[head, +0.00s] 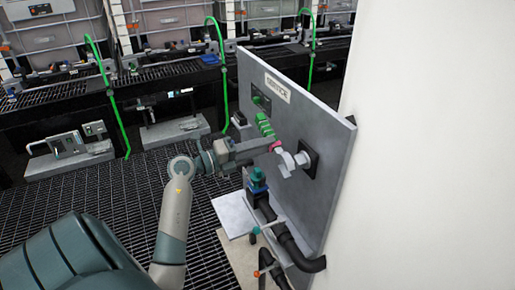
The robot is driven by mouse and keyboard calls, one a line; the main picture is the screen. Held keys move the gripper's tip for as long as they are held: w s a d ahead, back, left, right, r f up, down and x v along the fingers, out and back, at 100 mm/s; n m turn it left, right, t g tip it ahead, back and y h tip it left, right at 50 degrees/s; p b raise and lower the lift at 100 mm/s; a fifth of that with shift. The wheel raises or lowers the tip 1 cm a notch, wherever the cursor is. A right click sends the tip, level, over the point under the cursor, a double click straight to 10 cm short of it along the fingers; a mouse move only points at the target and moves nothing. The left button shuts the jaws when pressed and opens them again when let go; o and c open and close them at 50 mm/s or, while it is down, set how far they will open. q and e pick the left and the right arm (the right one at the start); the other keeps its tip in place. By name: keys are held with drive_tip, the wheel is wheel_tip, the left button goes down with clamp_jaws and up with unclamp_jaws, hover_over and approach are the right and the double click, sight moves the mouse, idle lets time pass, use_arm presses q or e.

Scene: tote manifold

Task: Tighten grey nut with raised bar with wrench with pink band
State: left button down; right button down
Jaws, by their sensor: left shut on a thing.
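My left gripper (262,149) reaches in from the left and is shut on a wrench with a pink band (276,145). The wrench's pale jaw end (286,161) points right, toward the grey panel. There, a light grey nut (301,159) sits in front of a dark square plate (311,158). The wrench head overlaps the nut in the picture; whether it is seated around it or only beside it I cannot tell. The raised bar on the nut is too small to make out. My right gripper is not in view.
The upright grey panel (325,125) carries a white label and a green ribbed part (265,125) just above my gripper. Below stand a teal-topped valve (258,180) and black pipes (290,245). A white wall closes the right side. Totes with green hoses line the back.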

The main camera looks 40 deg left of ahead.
sight(278, 141)
use_arm(q)
drive_tip(key=shift+b+x, duration=0.4)
drive_tip(key=shift+x, duration=1.8)
drive_tip(key=shift+b, duration=0.35)
drive_tip(key=r+m+b, duration=0.1)
drive_tip(key=d+m+b, duration=0.1)
drive_tip(key=m+b, duration=0.1)
drive_tip(key=shift+s+r, duration=0.25)
drive_tip(key=shift+r, duration=0.15)
drive_tip(key=d+r+m+b, duration=0.1)
drive_tip(key=m+b, duration=0.2)
drive_tip(key=b, duration=0.1)
drive_tip(key=shift+s+d+r+m, duration=0.35)
drive_tip(key=shift+r+m, duration=0.05)
drive_tip(key=shift+s+d+r+m+b, duration=0.25)
drive_tip(key=shift+d+m+b, duration=0.25)
drive_tip(key=shift+m+b, duration=0.35)
drive_tip(key=shift+s+d+r+m+b, duration=0.2)
drive_tip(key=shift+d+m+b, duration=0.3)
drive_tip(key=shift+m+b, duration=0.3)
drive_tip(key=d+m+b, duration=0.1)
drive_tip(key=m+b, duration=0.1)
drive_tip(key=s+d+m+b, duration=0.1)
drive_tip(key=d+m, duration=0.1)
drive_tip(key=shift+s+r+m+b, duration=0.1)
drive_tip(key=shift+r+m+b, duration=0.05)
drive_tip(key=shift+m+b, duration=0.15)
drive_tip(key=shift+r, duration=0.15)
drive_tip(key=b+v, duration=0.1)
drive_tip(key=v, duration=0.6)
